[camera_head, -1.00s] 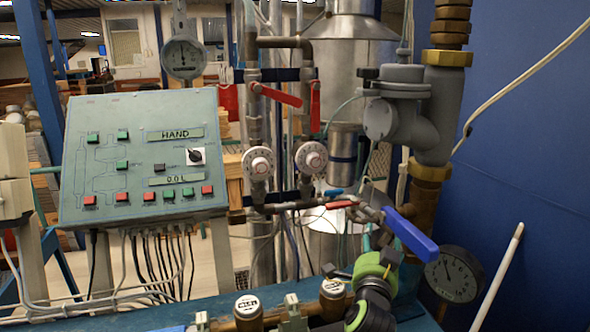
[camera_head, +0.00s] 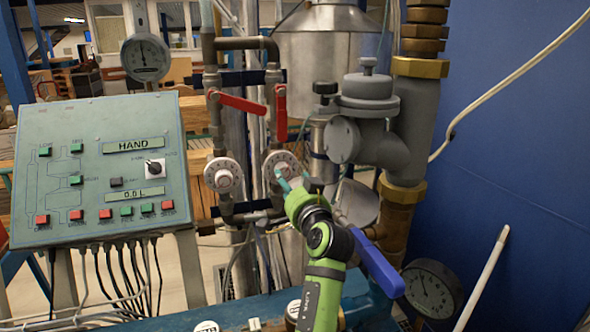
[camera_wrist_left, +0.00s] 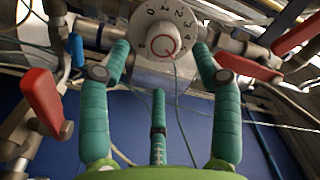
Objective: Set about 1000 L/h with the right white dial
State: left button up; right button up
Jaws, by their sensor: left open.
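The right white dial (camera_head: 279,160) sits on the right vertical pipe, with part of its lower face covered by my left gripper (camera_head: 286,182). In the left wrist view the same dial (camera_wrist_left: 158,17) shows black numbers around a red-ringed centre. My left gripper (camera_wrist_left: 160,75) is open there, with teal fingers to the left and right just below the dial and a third finger low in the middle. I cannot tell whether any finger touches the dial. The left white dial (camera_head: 223,175) is on the neighbouring pipe. My right gripper is not in view.
A red-handled valve lever (camera_head: 281,112) hangs above the right dial, and another (camera_head: 238,102) slants beside it. A blue lever (camera_head: 378,263) lies at the lower right. The control panel (camera_head: 95,215) stands at the left, its display (camera_head: 141,194) reading 0.0 L. A grey valve body (camera_head: 368,105) is close on the right.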

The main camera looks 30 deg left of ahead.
aim_at(284, 174)
pick_arm(q)
jog(key=p+x, duration=0.2)
jog(key=x, duration=0.3)
jog(key=shift+s+a+r, duration=0.15)
jog(key=shift+s+r, duration=0.05)
jog(key=shift+s, duration=0.05)
jog(key=shift+w+a+f, duration=0.15)
jog(key=shift+w, duration=0.15)
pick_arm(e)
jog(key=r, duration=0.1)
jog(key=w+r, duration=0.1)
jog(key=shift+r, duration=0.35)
pick_arm(q)
jog(key=c, duration=1.1)
